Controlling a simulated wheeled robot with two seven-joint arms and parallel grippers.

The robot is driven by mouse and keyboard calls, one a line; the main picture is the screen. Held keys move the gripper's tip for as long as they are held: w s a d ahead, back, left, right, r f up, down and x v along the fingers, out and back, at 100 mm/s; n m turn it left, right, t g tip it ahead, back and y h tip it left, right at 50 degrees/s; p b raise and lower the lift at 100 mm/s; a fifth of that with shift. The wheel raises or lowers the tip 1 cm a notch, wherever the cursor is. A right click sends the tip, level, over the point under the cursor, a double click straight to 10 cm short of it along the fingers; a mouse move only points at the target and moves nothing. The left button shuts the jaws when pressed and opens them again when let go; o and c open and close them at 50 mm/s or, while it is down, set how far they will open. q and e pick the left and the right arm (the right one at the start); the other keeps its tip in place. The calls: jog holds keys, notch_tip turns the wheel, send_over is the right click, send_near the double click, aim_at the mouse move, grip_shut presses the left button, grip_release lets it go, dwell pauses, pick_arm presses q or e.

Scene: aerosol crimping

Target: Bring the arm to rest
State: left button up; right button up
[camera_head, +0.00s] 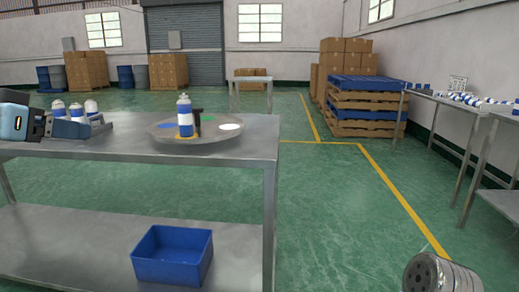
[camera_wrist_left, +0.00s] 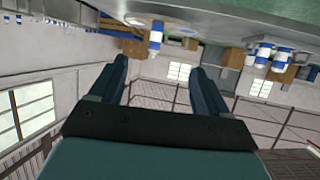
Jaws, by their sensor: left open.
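My left gripper (camera_head: 40,124) is at the left edge of the head view, above the left part of the metal table. In the left wrist view its two fingers (camera_wrist_left: 158,78) stand apart with nothing between them. A blue and white aerosol can (camera_head: 185,117) stands upright on the round grey turntable (camera_head: 215,145), clear of the gripper. The turntable has coloured spots and a dark post beside the can. Several white-topped cans (camera_head: 77,111) stand in a grey rack (camera_head: 68,130) just beyond the gripper, partly hidden by it. My right gripper does not show.
The metal table (camera_head: 130,147) has a blue bin (camera_head: 172,255) on its lower shelf. A perforated metal cylinder (camera_head: 440,274) shows at the lower right. Pallets (camera_head: 365,105) and a side table with cans (camera_head: 455,97) stand at right. The green floor between is clear.

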pick_arm(q)
jog(key=w+d+f+n+g, duration=0.1)
jog(key=w+d+f+g, duration=0.1)
jog(key=w+f, duration=0.65)
jog(key=w+d+f+n+g, duration=0.1)
jog(key=w+d+f, duration=0.3)
jog(key=f, duration=0.8)
jog(key=w+d+f+g, duration=0.1)
jog(key=d+f+g, duration=0.1)
jog(key=f, duration=0.8)
jog(key=w+d+f+g, duration=0.1)
jog(key=d+f, duration=0.1)
jog(key=f, duration=0.9)
jog(key=s+d+f+n+g, duration=0.1)
jog(key=s+d+f, duration=0.1)
jog(key=f, duration=0.4)
jog(key=s+d+f+g, duration=0.1)
jog(key=s+d+f, duration=0.15)
jog(key=f, duration=0.45)
jog(key=s+d+f+g, duration=0.2)
jog(key=s+d+f, duration=0.2)
jog(key=s+f, duration=0.5)
jog(key=s+d+f+n+g, duration=0.1)
jog(key=s+d+f+g, duration=0.1)
jog(key=s+d+f, duration=0.3)
jog(key=s+f, duration=0.4)
jog(key=s, duration=0.3)
jog(key=shift+f+n+h, duration=0.25)
jog(key=shift+n+h, duration=0.05)
jog(key=shift+s, duration=0.1)
